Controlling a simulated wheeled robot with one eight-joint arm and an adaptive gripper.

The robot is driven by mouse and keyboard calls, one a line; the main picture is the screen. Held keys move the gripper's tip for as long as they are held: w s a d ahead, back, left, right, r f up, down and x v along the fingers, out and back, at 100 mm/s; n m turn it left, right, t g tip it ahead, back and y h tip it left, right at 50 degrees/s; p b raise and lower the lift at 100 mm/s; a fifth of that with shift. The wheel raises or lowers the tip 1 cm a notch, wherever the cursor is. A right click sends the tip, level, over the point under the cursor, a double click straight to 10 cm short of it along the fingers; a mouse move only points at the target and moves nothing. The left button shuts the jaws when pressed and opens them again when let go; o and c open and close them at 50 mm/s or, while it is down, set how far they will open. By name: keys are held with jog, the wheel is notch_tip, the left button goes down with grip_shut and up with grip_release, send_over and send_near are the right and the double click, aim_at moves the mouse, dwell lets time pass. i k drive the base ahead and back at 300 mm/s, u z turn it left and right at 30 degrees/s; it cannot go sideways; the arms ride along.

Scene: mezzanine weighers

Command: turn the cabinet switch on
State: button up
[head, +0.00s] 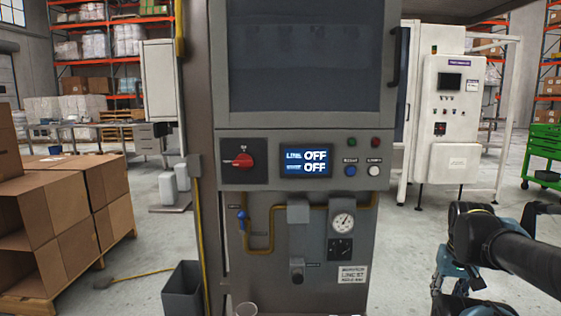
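The grey cabinet (235,205) stands upright in the middle of the head view. Its red rotary switch (243,160) sits on a black square plate at the left of the control panel. The knob's handle lies roughly level, pointing left. The display (306,160) beside it reads "LINE OFF" and a second "OFF". My black and teal arm comes in at the lower right. What looks like my gripper (452,285) hangs low there, well apart from the switch. Its fingers are too unclear to tell open from shut.
Blue and white buttons (374,170) sit right of the display, under green and red lamps. Yellow pipe, a blue valve handle (242,217) and a gauge (343,222) are below. Cartons on a pallet (65,215) stand left, near a grey bin (183,291).

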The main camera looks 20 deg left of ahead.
aim_at(243, 161)
jog(key=u, duration=2.9)
